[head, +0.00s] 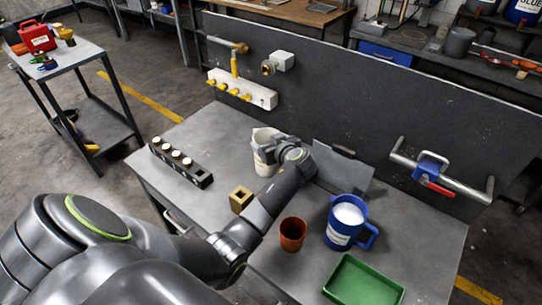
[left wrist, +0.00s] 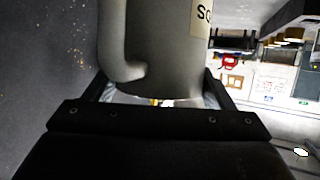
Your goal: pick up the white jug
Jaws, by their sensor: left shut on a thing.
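The white jug (head: 263,168) stands upright on the grey workbench, near the upright dark panel. My left gripper (head: 272,150) reaches it from the right and covers part of its side. In the left wrist view the jug (left wrist: 165,50) fills the space between the fingers of my left gripper (left wrist: 160,92), its handle on the left and part of a label at the upper right. My left gripper is shut on the jug. Whether the jug's base touches the bench is hard to tell. My right gripper is not in view.
The bench holds a blue jug (head: 347,222) with white contents, a brown cup (head: 293,234), a green tray (head: 363,283), a brass-coloured block (head: 241,200) and a black rack (head: 181,164). A grey plate (head: 342,168) stands right of the gripper. The dark panel (head: 335,95) bounds the back.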

